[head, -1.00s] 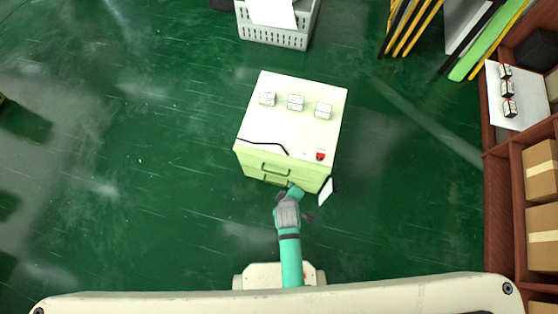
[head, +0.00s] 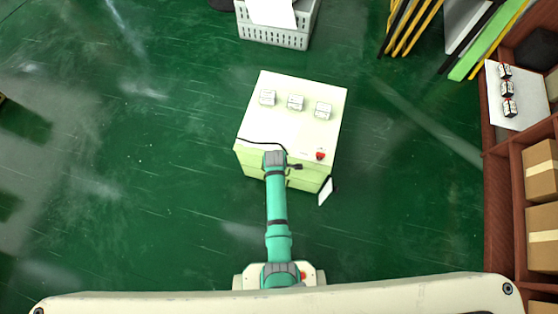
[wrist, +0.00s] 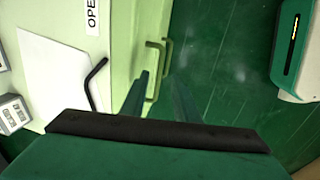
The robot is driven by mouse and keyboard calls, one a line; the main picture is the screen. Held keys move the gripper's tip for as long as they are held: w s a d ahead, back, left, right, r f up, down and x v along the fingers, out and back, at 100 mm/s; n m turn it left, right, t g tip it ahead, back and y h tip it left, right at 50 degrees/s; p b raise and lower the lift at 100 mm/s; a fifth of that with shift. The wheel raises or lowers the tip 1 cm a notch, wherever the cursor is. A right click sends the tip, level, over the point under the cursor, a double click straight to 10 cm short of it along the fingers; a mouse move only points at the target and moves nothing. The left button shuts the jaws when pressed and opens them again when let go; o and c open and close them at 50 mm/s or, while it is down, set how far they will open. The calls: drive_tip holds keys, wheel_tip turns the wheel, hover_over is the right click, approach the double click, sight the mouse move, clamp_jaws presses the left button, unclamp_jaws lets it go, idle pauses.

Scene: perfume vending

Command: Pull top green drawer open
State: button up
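The pale green cabinet (head: 310,172) stands on the floor in front of me. Its drawers look closed in the head view, where my arm covers the handles. In the wrist view two green bar handles show on the cabinet front; the nearer top drawer handle (wrist: 158,62) stands left of the lower one (wrist: 168,52). My gripper (wrist: 160,77) is open, its two dark green fingers apart, pointing at the handles. The handle bars appear between the fingertips in the picture; I cannot tell how deep, and no grip shows.
Several small boxes (head: 295,102) sit on the cabinet top, with a red button (head: 320,156) near its front right corner. A white panel (head: 325,191) sticks out at the right front. A grey crate (head: 275,37) stands behind. Green floor (head: 140,170) is clear on the left.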

drive_tip(key=shift+w+d+f, duration=0.1)
drive_tip(key=shift+w+f, duration=0.1)
drive_tip(key=shift+f, duration=0.9)
drive_tip(key=shift+w+f, duration=0.25)
drive_tip(key=shift+f, duration=0.8)
drive_tip(key=shift+w+d+f, duration=0.1)
drive_tip(key=shift+w+f, duration=0.1)
drive_tip(key=shift+f, duration=0.9)
drive_tip(key=shift+c, duration=0.3)
clamp_jaws()
